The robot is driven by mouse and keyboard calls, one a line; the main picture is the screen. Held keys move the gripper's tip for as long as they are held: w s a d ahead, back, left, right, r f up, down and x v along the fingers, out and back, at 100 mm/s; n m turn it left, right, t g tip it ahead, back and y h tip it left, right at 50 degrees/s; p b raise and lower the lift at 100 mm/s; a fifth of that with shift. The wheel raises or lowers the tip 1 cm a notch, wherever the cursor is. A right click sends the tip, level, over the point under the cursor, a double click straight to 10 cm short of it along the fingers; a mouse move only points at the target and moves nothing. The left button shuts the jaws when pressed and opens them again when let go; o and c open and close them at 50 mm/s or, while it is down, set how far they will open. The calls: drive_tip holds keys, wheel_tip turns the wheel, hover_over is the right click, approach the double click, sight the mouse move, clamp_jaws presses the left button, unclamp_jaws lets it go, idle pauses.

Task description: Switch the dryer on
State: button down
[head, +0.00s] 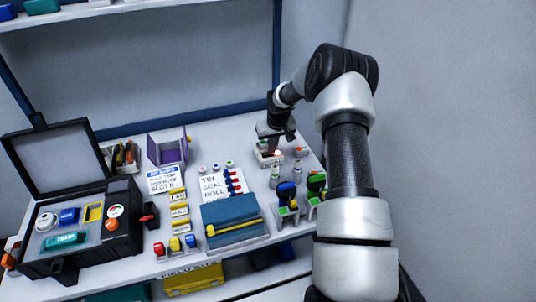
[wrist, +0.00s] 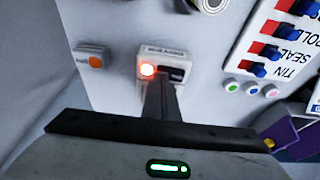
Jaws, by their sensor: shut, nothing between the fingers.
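The dryer unit, a small white box (wrist: 178,60) with a dark label whose text is upside down and hard to read, sits at the top centre of the wrist view. A round orange-red light (wrist: 148,70) glows on it beside a dark switch slot (wrist: 178,74). In the head view the box (head: 264,161) stands at the back right of the table, with the glow also visible. My gripper (wrist: 161,84) is shut and empty, its fingertips over the edge of the box by the switch. I cannot tell whether they touch it; they hide part of it.
A small box with an orange button (wrist: 95,61) stands beside the dryer. A board with red and blue pieces (wrist: 275,45) and a purple holder (wrist: 305,140) are at the right of the wrist view. An open black case (head: 100,235) stands at the table's left.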

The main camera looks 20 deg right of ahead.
wheel_tip(320, 180, up, 7)
drive_tip(key=p, duration=0.3)
drive_tip(key=shift+p, duration=0.3)
idle(0.4)
drive_tip(key=s+a+r, duration=0.3)
drive_tip(key=s+r, duration=0.2)
drive_tip(key=r, duration=0.4)
drive_tip(key=s+a+r+h, duration=0.1)
drive_tip(key=s+a+r, duration=0.1)
drive_tip(key=s+r, duration=0.45)
drive_tip(key=s+a+r, duration=0.3)
drive_tip(key=r, duration=0.7)
drive_tip(key=s+a+r+t+y, duration=0.1)
drive_tip(key=s+a+r, duration=0.2)
drive_tip(key=s, duration=1)
drive_tip(key=s+a+r+t, duration=0.1)
drive_tip(key=s+a+r, duration=0.15)
drive_tip(key=s, duration=1.05)
wheel_tip(320, 180, up, 21)
drive_tip(key=p, duration=2.1)
drive_tip(key=shift+s+a, duration=0.2)
drive_tip(key=shift+s, duration=0.15)
